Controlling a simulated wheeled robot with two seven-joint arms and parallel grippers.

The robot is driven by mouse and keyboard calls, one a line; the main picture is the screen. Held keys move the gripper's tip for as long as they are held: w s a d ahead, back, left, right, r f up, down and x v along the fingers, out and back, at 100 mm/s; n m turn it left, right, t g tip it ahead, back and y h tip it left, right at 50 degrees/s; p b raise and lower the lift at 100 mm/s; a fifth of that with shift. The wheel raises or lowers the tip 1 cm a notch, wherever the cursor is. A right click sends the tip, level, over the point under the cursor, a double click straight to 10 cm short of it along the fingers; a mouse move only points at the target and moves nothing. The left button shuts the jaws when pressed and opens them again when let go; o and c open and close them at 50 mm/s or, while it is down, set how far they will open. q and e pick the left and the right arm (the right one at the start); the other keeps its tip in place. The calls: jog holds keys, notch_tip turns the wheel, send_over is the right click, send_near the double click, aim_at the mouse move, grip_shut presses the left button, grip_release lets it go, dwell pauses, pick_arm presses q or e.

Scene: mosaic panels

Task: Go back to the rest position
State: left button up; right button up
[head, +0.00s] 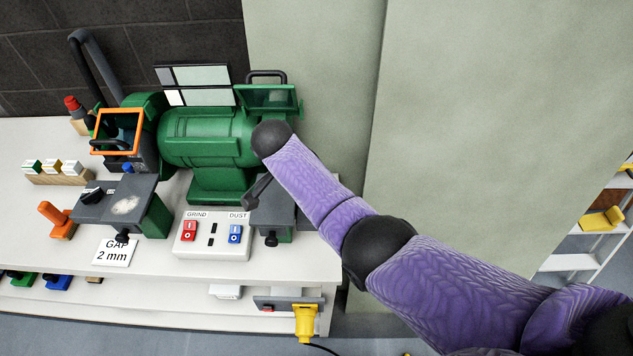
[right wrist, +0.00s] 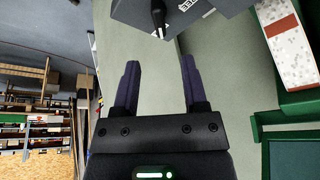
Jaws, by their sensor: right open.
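My right arm, purple with dark joints, comes in from the right in the head view and reaches the right end of a green bench grinder (head: 205,140). Its gripper is not clearly visible there. In the right wrist view, my right gripper (right wrist: 160,88) is open, its two dark fingers apart with nothing between them. A pale surface shows behind the fingers. A dark grey block with a black knob (right wrist: 158,18) lies beyond the fingertips, apart from them. My left gripper is in neither view.
The white workbench (head: 60,150) carries a switch box (head: 212,238), a "GAP 2 mm" card (head: 115,252) and an orange-handled tool (head: 55,217). A yellow plug (head: 306,322) hangs at the bench front. White shelving (head: 572,262) stands at right. A green frame (right wrist: 285,125) is close at the wrist view's right.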

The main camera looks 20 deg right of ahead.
jog(key=shift+s+a+r, duration=0.15)
jog(key=shift+a+r, duration=0.1)
jog(key=shift+r, duration=0.35)
